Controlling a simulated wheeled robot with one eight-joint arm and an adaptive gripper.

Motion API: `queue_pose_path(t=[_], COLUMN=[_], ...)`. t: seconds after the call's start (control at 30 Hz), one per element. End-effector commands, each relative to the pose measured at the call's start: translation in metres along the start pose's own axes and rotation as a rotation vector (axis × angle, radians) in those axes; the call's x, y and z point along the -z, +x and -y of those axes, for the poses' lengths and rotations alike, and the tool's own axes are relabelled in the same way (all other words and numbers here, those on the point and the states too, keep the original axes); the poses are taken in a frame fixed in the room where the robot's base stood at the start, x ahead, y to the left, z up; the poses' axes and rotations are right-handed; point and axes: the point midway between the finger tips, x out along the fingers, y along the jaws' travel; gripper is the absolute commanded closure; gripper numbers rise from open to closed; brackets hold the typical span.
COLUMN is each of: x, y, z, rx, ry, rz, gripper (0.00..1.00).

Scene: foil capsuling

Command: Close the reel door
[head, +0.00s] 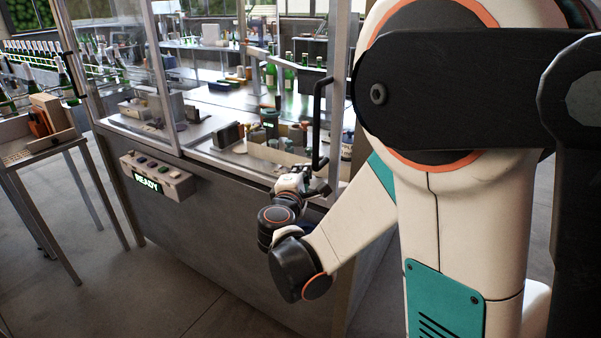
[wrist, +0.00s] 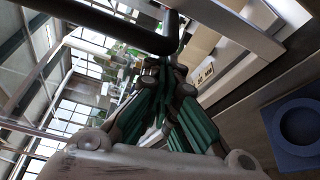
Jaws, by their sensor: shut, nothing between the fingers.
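The reel door appears as a clear panel in a pale metal frame (head: 340,85) at the right of the machine's front in the head view. Its upright black handle (head: 317,125) stands near that frame. I cannot tell how far the door stands open. My gripper (head: 318,188) is just below the handle's lower end, in front of the machine's sill. In the wrist view my gripper (wrist: 172,68) has its teal-padded fingers together with nothing between them. A black bar, seemingly the handle (wrist: 130,32), crosses close beyond the fingertips; I cannot tell whether they touch it.
A control box (head: 158,182) with a lit READY sign juts from the machine's front. Green bottles (head: 285,75) stand inside the machine. The floor (head: 170,285) in front is clear.

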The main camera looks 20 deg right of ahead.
Motion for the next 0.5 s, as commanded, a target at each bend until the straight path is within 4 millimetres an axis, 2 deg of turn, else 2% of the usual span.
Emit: queue_pose_path(t=[0.17, 0.5], x=[-0.003, -0.048], y=[-0.001, -0.017], z=[0.001, 0.011], rx=[0.0, 0.001], ry=[0.0, 0.001], rz=[0.001, 0.004], gripper=[1.0, 1.0])
